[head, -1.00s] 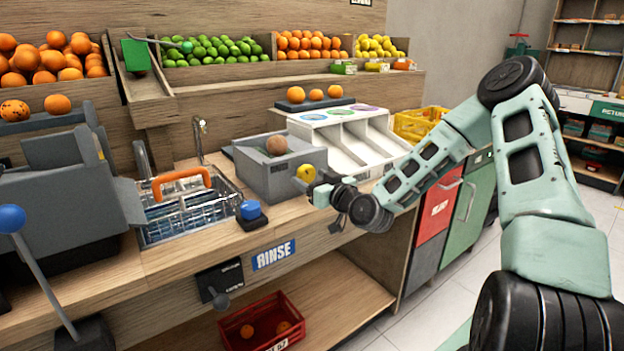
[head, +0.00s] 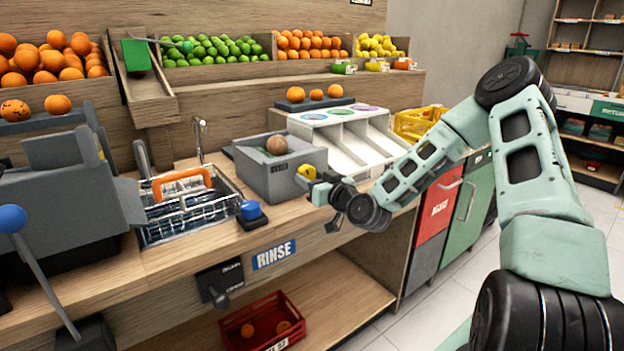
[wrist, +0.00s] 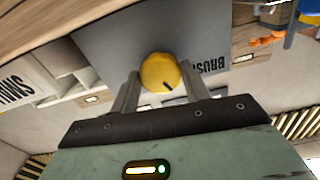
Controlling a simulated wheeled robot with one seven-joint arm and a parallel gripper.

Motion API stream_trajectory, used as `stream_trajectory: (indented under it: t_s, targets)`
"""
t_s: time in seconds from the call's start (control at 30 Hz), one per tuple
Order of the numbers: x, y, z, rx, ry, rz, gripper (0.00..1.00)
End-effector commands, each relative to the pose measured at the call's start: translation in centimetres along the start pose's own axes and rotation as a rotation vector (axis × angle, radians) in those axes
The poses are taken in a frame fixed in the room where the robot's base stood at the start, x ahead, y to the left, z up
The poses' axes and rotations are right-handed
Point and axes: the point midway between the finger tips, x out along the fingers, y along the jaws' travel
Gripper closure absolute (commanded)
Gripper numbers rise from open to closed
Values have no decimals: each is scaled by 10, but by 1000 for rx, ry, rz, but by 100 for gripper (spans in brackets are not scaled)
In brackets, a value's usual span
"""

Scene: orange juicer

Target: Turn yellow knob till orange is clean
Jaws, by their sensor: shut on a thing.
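The yellow knob (head: 306,172) is on the right side of the grey brush box (head: 262,175). In the wrist view the knob (wrist: 159,72) sits between my two fingers, with a dark mark on its face. My gripper (head: 312,180) is shut on the knob; it also shows in the wrist view (wrist: 161,84). A brownish orange (head: 277,145) sits in the open top of the box. Its lower part is hidden by the box wall, and I cannot tell how dirty it is.
A blue button (head: 251,211) and a wire basket with an orange handle (head: 182,184) over the sink are left of the box. A white sorting chute (head: 345,136) stands behind right. A red crate (head: 262,325) is below the counter.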

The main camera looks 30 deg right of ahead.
Motion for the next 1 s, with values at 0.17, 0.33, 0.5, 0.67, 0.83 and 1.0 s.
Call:
stream_trajectory:
  t_s: [0.17,0.33,0.5,0.67,0.83,1.0]
  targets:
    - [0,0,-1,125,0,0,77]
    - [0,0,-1,281,0,1,77]
    - [0,-1,-1,444,1,1,77]
    - [0,-1,-2,593,1,1,77]
    - [0,-1,-2,736,1,1,77]
    - [0,-2,-2,852,1,1,77]
